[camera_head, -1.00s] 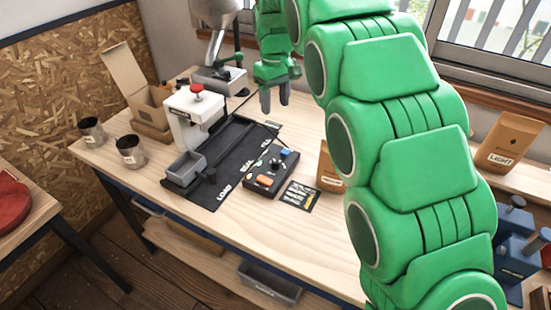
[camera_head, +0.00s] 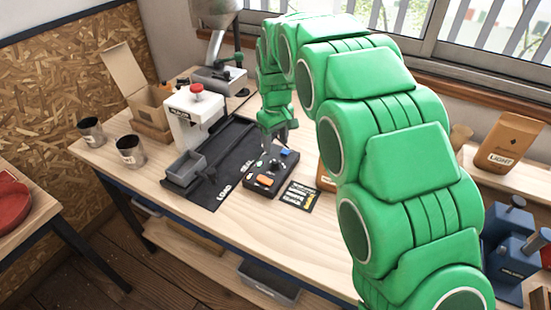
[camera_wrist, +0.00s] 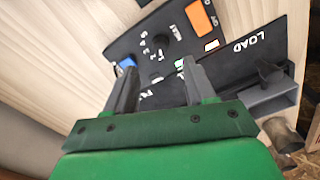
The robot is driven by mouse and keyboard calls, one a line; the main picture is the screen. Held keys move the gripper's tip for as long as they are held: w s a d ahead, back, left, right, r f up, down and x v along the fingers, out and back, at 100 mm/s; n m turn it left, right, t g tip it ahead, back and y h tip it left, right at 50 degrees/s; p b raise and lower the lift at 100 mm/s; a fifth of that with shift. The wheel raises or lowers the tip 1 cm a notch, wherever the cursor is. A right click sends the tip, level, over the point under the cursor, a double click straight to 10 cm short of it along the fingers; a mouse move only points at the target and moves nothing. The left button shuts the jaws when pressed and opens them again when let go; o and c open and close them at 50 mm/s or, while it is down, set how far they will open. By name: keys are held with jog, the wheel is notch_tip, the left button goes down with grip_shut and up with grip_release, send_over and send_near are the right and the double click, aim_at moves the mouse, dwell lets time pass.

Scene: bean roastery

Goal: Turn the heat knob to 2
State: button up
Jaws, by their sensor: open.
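The black control box (camera_head: 262,186) lies on the table, with an orange switch (camera_head: 267,180) and a blue part (camera_head: 288,153) on top. In the wrist view the box (camera_wrist: 175,45) carries a small dark knob (camera_wrist: 149,32) with white marks beside it; which number it points to is too small to read. My gripper (camera_head: 270,149) is just above the far side of the box, pointing down. In the wrist view my gripper (camera_wrist: 157,68) has its two grey fingers apart with nothing between them. The fingers hide part of the box in the head view.
A dark label card (camera_head: 299,196) lies right of the box. Two metal cups (camera_head: 130,150) stand at left. Bare table is in front.

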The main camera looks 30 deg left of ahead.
aim_at(276, 161)
jog(key=shift+f, duration=3.8)
grip_shut()
jog(key=shift+m, duration=2.9)
